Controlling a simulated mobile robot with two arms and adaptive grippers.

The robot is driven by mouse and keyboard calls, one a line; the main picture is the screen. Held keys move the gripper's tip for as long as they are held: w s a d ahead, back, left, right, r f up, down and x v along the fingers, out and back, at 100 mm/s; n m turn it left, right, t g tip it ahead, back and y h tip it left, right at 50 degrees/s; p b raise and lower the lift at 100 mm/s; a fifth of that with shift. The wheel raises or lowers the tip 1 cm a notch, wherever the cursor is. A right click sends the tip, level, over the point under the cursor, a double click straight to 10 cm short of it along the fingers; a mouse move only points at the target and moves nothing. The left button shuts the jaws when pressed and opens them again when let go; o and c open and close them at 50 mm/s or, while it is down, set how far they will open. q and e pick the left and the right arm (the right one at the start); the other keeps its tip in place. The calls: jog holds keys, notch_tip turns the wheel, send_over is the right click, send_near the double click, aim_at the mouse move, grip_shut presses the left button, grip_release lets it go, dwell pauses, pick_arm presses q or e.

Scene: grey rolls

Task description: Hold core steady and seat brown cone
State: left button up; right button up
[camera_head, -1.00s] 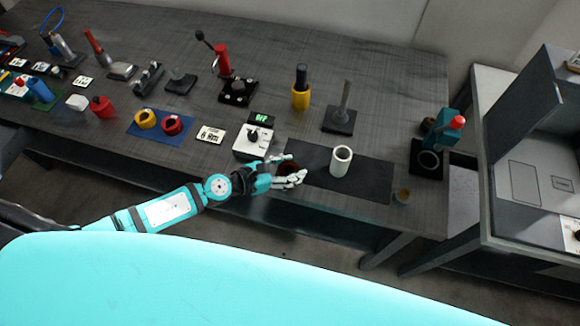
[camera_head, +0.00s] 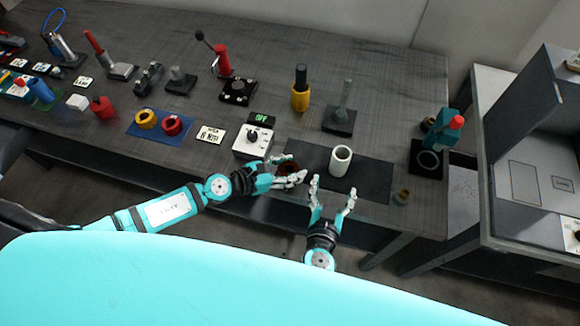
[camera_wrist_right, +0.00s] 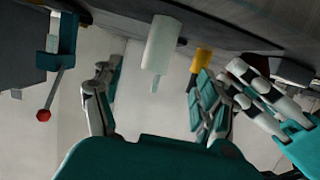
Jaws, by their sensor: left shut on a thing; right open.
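The white core (camera_head: 341,158) stands upright on the dark mat, its open end up; it also shows in the right wrist view (camera_wrist_right: 161,45). A dark reddish-brown round piece (camera_head: 288,167), likely the brown cone, is at the fingers of my left gripper (camera_head: 290,175), left of the core. My left gripper is shut on it, and the fingers partly hide it. My left fingers also show in the right wrist view (camera_wrist_right: 262,95). My right gripper (camera_head: 333,192) is open and empty, just in front of the core, with its fingers pointing towards it and apart from it.
The dark mat (camera_head: 370,180) lies at the table's front edge. A small tan-brown ring (camera_head: 402,196) sits at its right corner. A teal press with a red knob (camera_head: 458,122) stands right. A white control box (camera_head: 253,141), a post on a base (camera_head: 343,115) and a yellow-black tool (camera_head: 300,95) stand behind.

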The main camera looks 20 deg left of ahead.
aim_at(339, 167)
jog(key=shift+w, duration=0.55)
jog(key=x, duration=1.1)
jog(key=shift+s, duration=0.1)
jog(key=c, duration=1.3)
pick_arm(q)
jog(key=shift+r, duration=0.1)
